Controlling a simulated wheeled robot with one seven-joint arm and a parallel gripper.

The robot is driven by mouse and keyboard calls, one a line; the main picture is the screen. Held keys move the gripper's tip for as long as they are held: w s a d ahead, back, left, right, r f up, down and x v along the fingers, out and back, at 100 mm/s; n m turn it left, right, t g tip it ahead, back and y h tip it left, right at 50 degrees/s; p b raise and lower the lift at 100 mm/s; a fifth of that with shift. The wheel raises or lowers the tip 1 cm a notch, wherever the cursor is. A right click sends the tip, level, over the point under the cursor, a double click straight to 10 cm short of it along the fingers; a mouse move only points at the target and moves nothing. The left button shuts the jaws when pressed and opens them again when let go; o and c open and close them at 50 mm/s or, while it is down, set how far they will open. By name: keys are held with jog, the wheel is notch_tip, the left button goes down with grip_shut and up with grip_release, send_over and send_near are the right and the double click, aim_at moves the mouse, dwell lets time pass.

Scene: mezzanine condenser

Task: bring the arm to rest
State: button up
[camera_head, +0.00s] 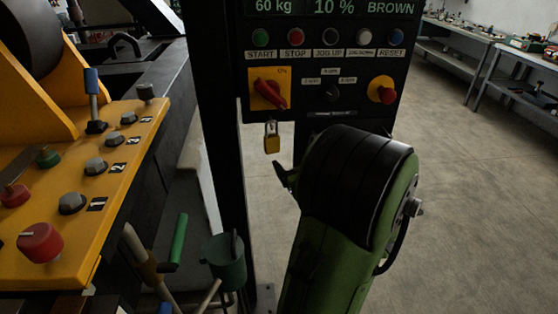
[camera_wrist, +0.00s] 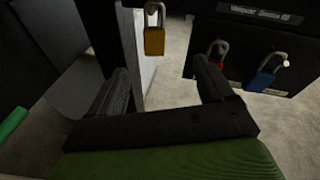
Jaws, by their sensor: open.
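My gripper (camera_wrist: 163,82) is open in the wrist view, its two dark fingers spread wide with nothing held between them. In the head view my green and black arm rises in front of the control panel (camera_head: 322,60) and hides most of the gripper; only a dark finger part shows left of the arm. A yellow padlock (camera_head: 271,138) hangs below the red rotary switch (camera_head: 270,91). A yellow padlock (camera_wrist: 154,40) also shows in the wrist view, beyond the fingers and apart from them.
In the wrist view, a red padlock (camera_wrist: 216,52) and a blue padlock (camera_wrist: 264,74) hang on a dark box at right. A yellow console (camera_head: 60,210) with knobs and a lever stands at left. A green cup-like part (camera_head: 226,262) is low. Floor at right is clear, with benches (camera_head: 470,45) behind.

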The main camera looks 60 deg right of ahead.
jog(key=shift+w+r, duration=0.1)
jog(key=w+a+n+g+y, duration=0.1)
jog(key=w+a+n+y, duration=0.3)
jog(key=a+n, duration=0.55)
jog(key=w+a+n+y, duration=0.4)
jog(key=a+n+y, duration=0.1)
jog(key=a+n, duration=0.45)
jog(key=s+a+f+n+g+y+p, duration=0.15)
jog(key=s+a+n+g, duration=0.3)
jog(key=a+n, duration=0.75)
jog(key=s+a+n+g+h, duration=0.1)
jog(key=s+a+n, duration=0.1)
jog(key=s+n, duration=0.7)
jog(key=shift+a+r+n+g, duration=0.35)
jog(key=shift+r+n, duration=0.05)
jog(key=shift+s, duration=0.1)
